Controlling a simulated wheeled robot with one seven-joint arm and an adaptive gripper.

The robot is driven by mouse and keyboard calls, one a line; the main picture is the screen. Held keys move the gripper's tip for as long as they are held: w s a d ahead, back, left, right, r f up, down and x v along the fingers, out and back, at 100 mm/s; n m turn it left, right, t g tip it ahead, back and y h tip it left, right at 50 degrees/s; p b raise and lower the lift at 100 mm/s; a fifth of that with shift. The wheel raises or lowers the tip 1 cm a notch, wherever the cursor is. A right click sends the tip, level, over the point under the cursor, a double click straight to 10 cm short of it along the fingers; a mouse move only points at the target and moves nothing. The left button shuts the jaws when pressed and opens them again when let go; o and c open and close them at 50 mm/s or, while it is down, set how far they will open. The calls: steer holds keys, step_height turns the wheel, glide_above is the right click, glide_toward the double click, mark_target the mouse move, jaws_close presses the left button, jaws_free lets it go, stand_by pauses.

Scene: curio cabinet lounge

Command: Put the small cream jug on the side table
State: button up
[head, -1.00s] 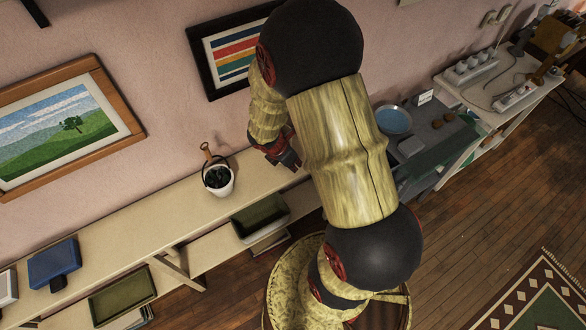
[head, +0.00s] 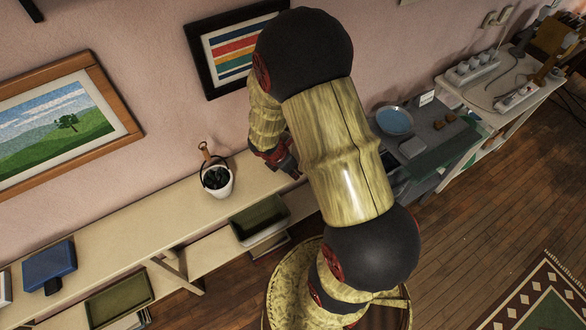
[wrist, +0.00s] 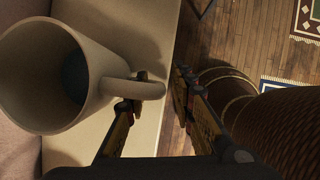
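A cream cup-shaped vessel with a side handle, which looks like the cream jug (wrist: 30,85), fills the left of the wrist view on a pale shelf top. Its dark inside shows a grey-blue patch. My gripper (wrist: 160,78) is open, its fingers apart at the handle. The handle's outer end reaches into the gap, overlapping the left finger; the right finger is clear of it. I cannot tell whether the handle is touched. In the head view my gripper (head: 287,165) is partly hidden behind my arm, and the jug is not visible. I cannot identify the side table.
A white pot (head: 217,190) with dark contents stands on the long cream shelf (head: 130,222), left of my gripper. Dark green trays (head: 259,222) sit lower. A blue bowl (head: 394,121) and power strips (head: 470,71) are at the right. Wood floor (head: 470,220) is open there.

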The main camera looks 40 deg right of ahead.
steer(key=shift+r, duration=0.15)
steer(key=shift+a+r, duration=0.1)
steer(key=shift+r, duration=0.2)
steer(key=a+r+m+t+y+p, duration=0.15)
steer(key=a+r+m, duration=0.3)
steer(key=r, duration=0.75)
steer(key=a+r+m+t+h+p, duration=0.1)
steer(key=a+r+m+p, duration=0.35)
steer(key=r, duration=0.75)
steer(key=s+a+r+m+t+y, duration=0.1)
steer(key=s+a+r+m+y, duration=0.1)
steer(key=s+a+r+m, duration=0.2)
steer(key=s+a+r+m+t+y+b, duration=0.1)
steer(key=s+a+r+m, duration=0.3)
steer(key=a+r, duration=0.5)
steer(key=shift+s+a+r+m+t+y, duration=0.2)
steer(key=shift+s+r+m+t+y, duration=0.1)
steer(key=shift+s+r+t+y, duration=0.25)
steer(key=shift+f, duration=0.1)
